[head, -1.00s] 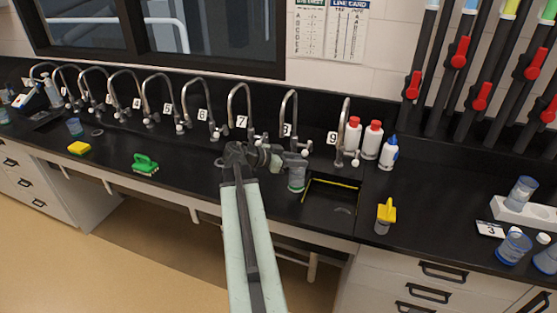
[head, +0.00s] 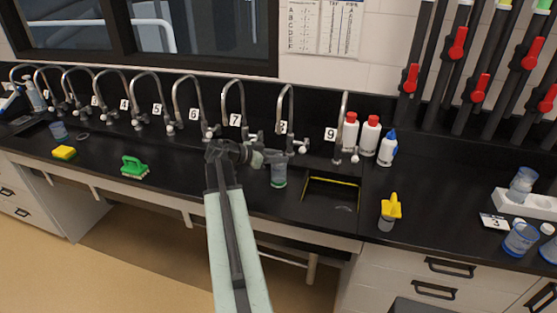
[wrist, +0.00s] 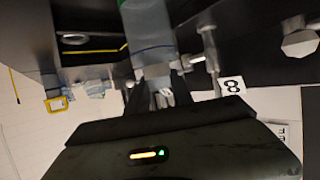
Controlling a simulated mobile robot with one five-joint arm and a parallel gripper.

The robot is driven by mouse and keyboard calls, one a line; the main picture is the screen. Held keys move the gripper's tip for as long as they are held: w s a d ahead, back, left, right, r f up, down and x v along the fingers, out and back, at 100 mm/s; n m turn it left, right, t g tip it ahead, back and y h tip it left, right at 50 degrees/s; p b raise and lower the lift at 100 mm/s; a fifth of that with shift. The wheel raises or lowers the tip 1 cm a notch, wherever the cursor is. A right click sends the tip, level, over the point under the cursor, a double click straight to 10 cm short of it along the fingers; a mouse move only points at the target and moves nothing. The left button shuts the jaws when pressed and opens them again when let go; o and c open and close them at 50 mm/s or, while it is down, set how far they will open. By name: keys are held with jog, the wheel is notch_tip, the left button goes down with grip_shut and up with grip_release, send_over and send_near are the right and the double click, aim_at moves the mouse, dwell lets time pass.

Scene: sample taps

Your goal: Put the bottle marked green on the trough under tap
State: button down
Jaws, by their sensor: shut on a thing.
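A clear bottle with a green band near its base (head: 279,176) is upright in front of tap 8 (head: 285,110), left of the sink opening. My gripper (head: 276,158) is shut on its upper part, reaching in from the left. In the wrist view the bottle (wrist: 150,30) shows large and inverted at the top, between the fingers (wrist: 158,82). The number 8 card (wrist: 232,85) is beside it there. I cannot tell whether its base touches the bench. No separate trough stands out clearly under the taps.
A yellow-edged sink opening (head: 331,195) lies to the right. White red-capped bottles (head: 370,136) and a blue-capped bottle (head: 387,149) stand behind it. A yellow-topped item (head: 390,211) is at the right front. A green brush (head: 134,166) and yellow sponge (head: 64,152) lie left.

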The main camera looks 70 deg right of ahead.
jog(key=shift+f, duration=0.2)
jog(key=c, duration=1.1)
grip_release()
jog(key=shift+r, duration=0.15)
jog(key=shift+r, duration=0.25)
jog(key=p+v, duration=0.4)
jog(key=v, duration=0.7)
jog(key=shift+w+a+p, duration=0.3)
jog(key=shift+w, duration=0.05)
